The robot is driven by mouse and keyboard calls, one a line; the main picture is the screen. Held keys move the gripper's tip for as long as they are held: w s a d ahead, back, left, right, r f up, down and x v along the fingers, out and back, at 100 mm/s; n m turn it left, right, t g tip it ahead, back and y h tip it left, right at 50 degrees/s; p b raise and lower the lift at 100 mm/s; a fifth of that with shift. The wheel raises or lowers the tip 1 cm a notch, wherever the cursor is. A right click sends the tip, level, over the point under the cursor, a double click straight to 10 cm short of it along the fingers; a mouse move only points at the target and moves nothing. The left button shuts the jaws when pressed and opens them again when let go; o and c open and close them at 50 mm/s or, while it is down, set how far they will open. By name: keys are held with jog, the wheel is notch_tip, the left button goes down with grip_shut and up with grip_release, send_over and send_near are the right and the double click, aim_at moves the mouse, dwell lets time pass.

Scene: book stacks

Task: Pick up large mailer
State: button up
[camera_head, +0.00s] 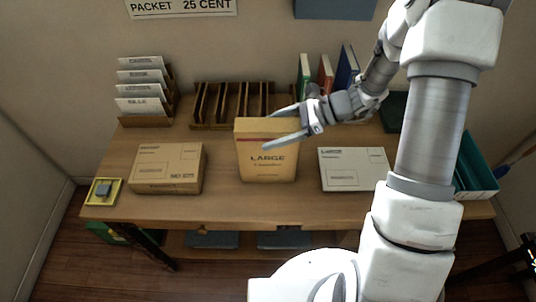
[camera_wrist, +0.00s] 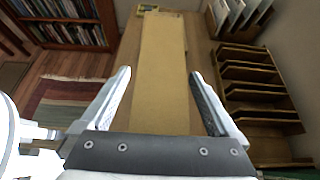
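The large mailer (camera_head: 267,162) is a tan-yellow box with the word LARGE on its front. It stands upright at the middle of the wooden table. My gripper (camera_head: 277,127) is open at its top, one finger toward the back and one over the front edge. In the wrist view, a long tan surface (camera_wrist: 160,80) runs between the two spread fingers of my gripper (camera_wrist: 160,74), with gaps on both sides near the tips. I cannot tell whether either finger touches it.
A brown box (camera_head: 168,168) lies to the left and a white box (camera_head: 355,169) to the right on the table (camera_head: 230,207). A wooden slotted rack (camera_head: 212,123) and upright books (camera_head: 326,75) stand behind. A teal bin (camera_head: 478,170) is at the right end.

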grip_shut()
jog(key=shift+r, duration=0.1)
jog(key=shift+r, duration=0.1)
dwell(0.4)
